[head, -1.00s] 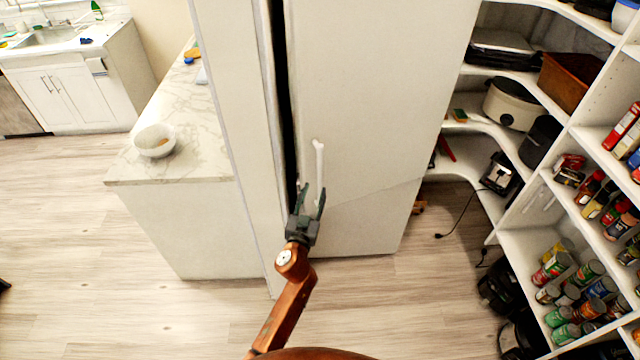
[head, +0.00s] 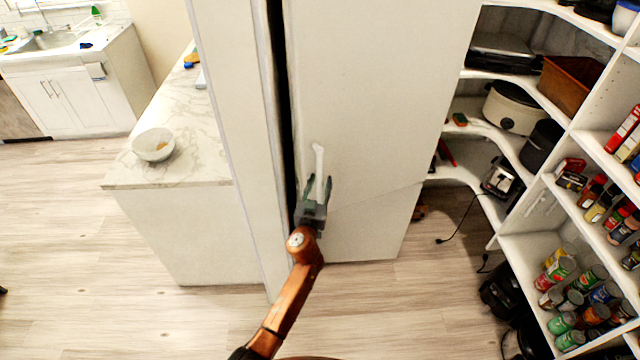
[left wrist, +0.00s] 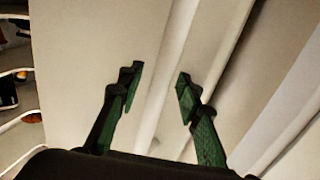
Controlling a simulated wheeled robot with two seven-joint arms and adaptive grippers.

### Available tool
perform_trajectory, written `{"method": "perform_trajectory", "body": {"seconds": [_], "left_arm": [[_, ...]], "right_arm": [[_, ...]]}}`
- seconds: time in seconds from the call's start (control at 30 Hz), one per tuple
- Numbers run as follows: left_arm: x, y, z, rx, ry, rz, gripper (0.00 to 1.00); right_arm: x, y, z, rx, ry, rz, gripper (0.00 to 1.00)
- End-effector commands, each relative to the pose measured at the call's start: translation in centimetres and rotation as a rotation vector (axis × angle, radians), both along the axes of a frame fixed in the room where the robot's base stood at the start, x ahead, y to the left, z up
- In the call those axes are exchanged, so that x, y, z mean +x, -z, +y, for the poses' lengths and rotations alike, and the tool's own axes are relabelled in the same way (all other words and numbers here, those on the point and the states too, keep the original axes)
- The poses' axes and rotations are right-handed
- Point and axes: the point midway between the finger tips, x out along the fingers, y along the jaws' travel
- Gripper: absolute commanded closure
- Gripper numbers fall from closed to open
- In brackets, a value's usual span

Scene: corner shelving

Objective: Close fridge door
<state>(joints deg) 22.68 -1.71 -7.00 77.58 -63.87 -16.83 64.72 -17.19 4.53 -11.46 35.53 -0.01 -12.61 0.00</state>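The white fridge door (head: 390,100) fills the middle of the head view. A dark gap (head: 283,90) runs down its left edge beside a tall white panel, so it looks slightly ajar. Its white vertical handle (head: 319,158) is near that edge. My left gripper (head: 319,182) is at the handle's lower part, fingers spread on either side. In the left wrist view the handle (left wrist: 172,65) passes between the open green-and-black fingers (left wrist: 157,85), with space beside it; I see no grip. The handle's lower end is hidden by the gripper. My right gripper is out of view.
A marble-topped counter (head: 190,130) with a white bowl (head: 153,145) stands left of the fridge. Corner shelves (head: 500,140) with appliances and cans stand at the right. A black cord (head: 458,220) hangs near the floor. Wooden floor (head: 90,240) is clear at the left.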

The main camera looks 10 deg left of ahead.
Motion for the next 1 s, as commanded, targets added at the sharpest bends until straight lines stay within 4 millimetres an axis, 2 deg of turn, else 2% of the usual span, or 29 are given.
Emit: {"method": "perform_trajectory", "body": {"seconds": [0.07,0.53,1.0], "left_arm": [[-0.01,-0.02,0.0,0.0,0.0,0.0,0.67],[-0.04,-0.02,-0.02,0.0,0.0,0.0,0.99],[-0.04,-0.01,0.0,0.0,0.0,0.0,1.0]], "right_arm": [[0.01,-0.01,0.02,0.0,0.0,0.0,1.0],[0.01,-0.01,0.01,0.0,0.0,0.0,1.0],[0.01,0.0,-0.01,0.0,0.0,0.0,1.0]]}}
